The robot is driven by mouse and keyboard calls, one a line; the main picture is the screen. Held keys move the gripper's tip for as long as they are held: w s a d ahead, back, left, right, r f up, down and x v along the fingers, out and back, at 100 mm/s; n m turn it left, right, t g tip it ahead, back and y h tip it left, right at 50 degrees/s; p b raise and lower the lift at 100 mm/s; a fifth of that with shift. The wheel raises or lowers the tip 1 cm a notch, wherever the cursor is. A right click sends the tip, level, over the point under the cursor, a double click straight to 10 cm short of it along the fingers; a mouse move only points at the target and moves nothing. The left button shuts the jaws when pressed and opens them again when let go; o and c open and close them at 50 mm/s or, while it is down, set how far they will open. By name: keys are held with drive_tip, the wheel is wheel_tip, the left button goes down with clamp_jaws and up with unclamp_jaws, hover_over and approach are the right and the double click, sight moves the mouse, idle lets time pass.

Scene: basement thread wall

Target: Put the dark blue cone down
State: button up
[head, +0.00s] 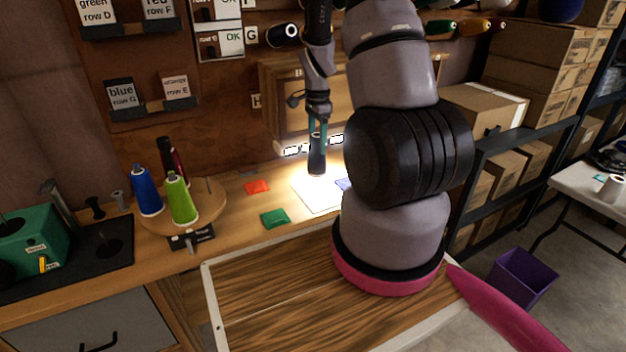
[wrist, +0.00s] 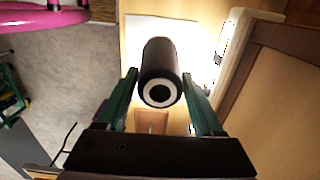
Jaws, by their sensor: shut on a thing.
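The dark blue cone (head: 316,162), nearly black here, is in my gripper (head: 317,138) over a brightly lit white sheet (head: 308,197) on the bench. In the head view it hangs upright, its lower end close to the sheet; I cannot tell if they touch. In the wrist view the cone (wrist: 160,62) sits between the green fingers of my gripper (wrist: 159,78), its pale ring-shaped end facing the camera. The white sheet (wrist: 190,28) shows behind it. My arm hides part of the bench to the right.
Blue (head: 146,190) and green (head: 181,199) cones and a dark red one (head: 172,160) stand on a round wooden stand to the left. Orange (head: 257,187) and green (head: 275,218) swatches lie on the bench. A wooden drawer box (head: 290,95) stands behind the sheet.

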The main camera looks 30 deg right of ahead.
wheel_tip(320, 180, down, 9)
drive_tip(key=shift+r, duration=0.15)
idle(0.4)
drive_tip(key=o, duration=1.3)
drive_tip(key=shift+c, duration=0.2)
